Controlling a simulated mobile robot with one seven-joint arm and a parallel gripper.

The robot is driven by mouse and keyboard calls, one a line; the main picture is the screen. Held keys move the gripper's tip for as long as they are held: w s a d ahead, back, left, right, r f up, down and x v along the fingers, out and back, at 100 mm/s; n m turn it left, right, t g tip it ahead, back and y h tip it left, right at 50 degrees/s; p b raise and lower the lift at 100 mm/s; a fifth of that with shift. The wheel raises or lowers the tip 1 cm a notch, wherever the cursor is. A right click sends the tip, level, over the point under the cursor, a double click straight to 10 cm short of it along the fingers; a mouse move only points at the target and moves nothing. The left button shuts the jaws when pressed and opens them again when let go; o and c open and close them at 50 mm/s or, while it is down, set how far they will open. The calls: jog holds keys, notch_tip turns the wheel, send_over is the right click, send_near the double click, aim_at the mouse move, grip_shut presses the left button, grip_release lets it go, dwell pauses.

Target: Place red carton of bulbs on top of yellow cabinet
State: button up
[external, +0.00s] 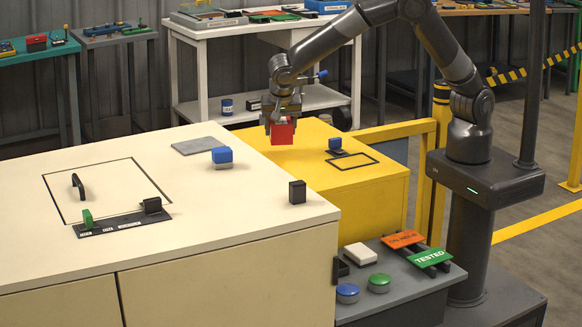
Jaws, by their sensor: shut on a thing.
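The red carton (282,134) is in my gripper (282,121), which points down with its fingers shut around the carton. The carton appears upright, over the left back part of the yellow cabinet (350,198). I cannot tell whether the carton's underside touches the cabinet top or hangs just above it. The cabinet top bears a thin black rectangular outline (353,163) toward its right side. The carton is to the left of that outline and behind it.
The cream cabinet (250,215) adjoins on the left, with a black block (297,192) and a blue block (221,155) on top. A yellow rail (395,130) runs at the right.

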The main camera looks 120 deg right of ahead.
aim_at(279, 143)
jog(key=shift+w+a+f, duration=0.3)
jog(key=shift+w+f, duration=0.1)
jog(key=shift+f, duration=1.9)
jog(key=shift+f, duration=0.15)
jog(key=o, duration=1.1)
